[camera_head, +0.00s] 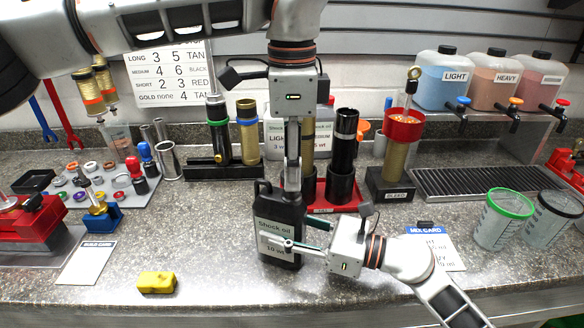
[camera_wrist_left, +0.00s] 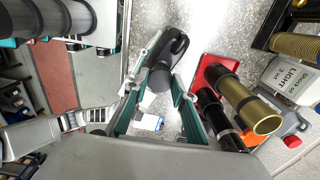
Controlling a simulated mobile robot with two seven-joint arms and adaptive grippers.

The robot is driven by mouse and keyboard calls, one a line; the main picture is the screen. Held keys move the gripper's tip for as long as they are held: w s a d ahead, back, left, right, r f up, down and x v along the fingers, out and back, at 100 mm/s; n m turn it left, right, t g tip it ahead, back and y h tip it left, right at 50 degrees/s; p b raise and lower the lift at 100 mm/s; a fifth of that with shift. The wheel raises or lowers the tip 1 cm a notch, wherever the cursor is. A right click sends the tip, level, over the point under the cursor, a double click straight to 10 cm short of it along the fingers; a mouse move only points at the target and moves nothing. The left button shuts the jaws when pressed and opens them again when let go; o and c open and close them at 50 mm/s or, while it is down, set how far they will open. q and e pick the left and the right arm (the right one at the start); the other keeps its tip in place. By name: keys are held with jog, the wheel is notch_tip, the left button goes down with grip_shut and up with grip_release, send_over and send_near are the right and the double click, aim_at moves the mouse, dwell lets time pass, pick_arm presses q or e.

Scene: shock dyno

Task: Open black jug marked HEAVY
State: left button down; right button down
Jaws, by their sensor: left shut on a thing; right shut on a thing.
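The black jug (camera_head: 267,208) stands upright on the counter in the head view. Its pale label reads "Shock oil" and "10 wt"; the middle line is covered by my right gripper. My left gripper (camera_head: 291,192) reaches straight down onto the jug's top and is shut on its black cap (camera_wrist_left: 160,78), which the left wrist view shows between the two fingers. In the head view the cap is hidden behind these fingers. My right gripper (camera_head: 272,243) comes in from the right and is shut on the jug's body across the label.
Behind the jug stand a red tray with black cylinders (camera_head: 343,155) and white Shock oil jugs (camera_head: 323,140). A yellow block (camera_head: 156,282) lies at front left. Green-rimmed (camera_head: 505,218) and black-rimmed cups stand at right. A mix card (camera_head: 432,247) lies behind my right arm.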

pick_arm(q)
jog(key=shift+r, duration=2)
pick_arm(e)
jog(key=c, duration=1.2)
grip_release()
jog(key=shift+c, duration=0.2)
